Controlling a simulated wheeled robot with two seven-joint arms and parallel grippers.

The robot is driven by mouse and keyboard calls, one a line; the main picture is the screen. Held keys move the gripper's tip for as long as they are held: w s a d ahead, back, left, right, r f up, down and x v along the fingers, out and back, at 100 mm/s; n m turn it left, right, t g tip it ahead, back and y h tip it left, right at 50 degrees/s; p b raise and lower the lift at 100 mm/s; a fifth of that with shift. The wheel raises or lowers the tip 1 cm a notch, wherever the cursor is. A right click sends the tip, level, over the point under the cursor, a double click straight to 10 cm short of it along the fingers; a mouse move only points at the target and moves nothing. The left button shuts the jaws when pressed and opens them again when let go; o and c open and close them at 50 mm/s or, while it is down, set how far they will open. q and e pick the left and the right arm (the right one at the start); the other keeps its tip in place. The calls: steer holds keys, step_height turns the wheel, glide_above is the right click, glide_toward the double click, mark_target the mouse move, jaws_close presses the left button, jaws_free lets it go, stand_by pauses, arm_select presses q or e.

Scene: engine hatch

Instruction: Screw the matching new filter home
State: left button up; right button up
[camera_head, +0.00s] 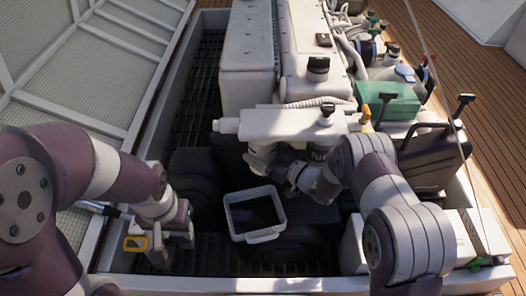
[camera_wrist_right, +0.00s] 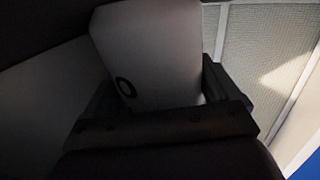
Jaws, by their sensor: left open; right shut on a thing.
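A white filter with a black ring mark (camera_wrist_right: 150,50) fills the middle of the right wrist view. My right gripper (camera_wrist_right: 160,105) is shut on it, one dark jaw on each side. In the head view my right arm reaches in from the right to just under the white engine housing (camera_head: 285,124). There its jaws and the filter are mostly hidden, and I cannot tell whether the filter touches its mount. My left gripper (camera_head: 166,252) is open, low at the left side of the hatch, beside a small yellow-framed piece (camera_head: 135,243).
A white tray with dark liquid (camera_head: 265,236) sits in the bay below and left of my right arm. A green box (camera_head: 388,100) and black-handled levers stand at the right. The white hatch rim (camera_head: 220,284) runs along the front. The dark grating at the left is clear.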

steer(key=o, duration=1.1)
